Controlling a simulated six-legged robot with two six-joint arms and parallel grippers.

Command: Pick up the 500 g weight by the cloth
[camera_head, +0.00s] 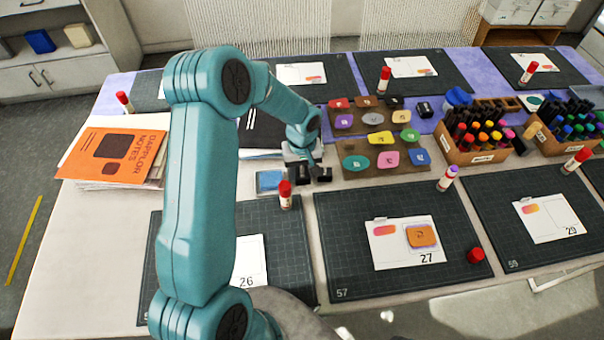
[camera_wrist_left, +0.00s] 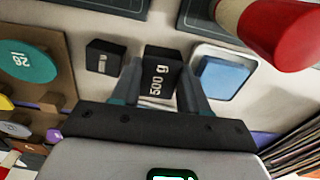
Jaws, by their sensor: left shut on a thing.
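The 500 g weight (camera_wrist_left: 157,78) is a black block with white lettering, between the fingers of my left gripper (camera_wrist_left: 157,92) in the left wrist view. The gripper is shut on it, one finger on each side. In the head view my left gripper (camera_head: 303,165) reaches down at the table's middle, hiding part of the weight (camera_head: 302,178). I cannot tell whether the weight touches the table. A blue, flat square, likely the cloth (camera_head: 270,181), lies in a pale tray beside it; it also shows in the left wrist view (camera_wrist_left: 222,75). My right gripper is not in view.
A second, smaller black weight (camera_wrist_left: 105,57) stands close beside the held one. A red-capped glue stick (camera_head: 285,195) stands near the front. A brown board with coloured pieces (camera_head: 385,160) lies to the right. An orange book (camera_head: 115,157) tops a stack at left.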

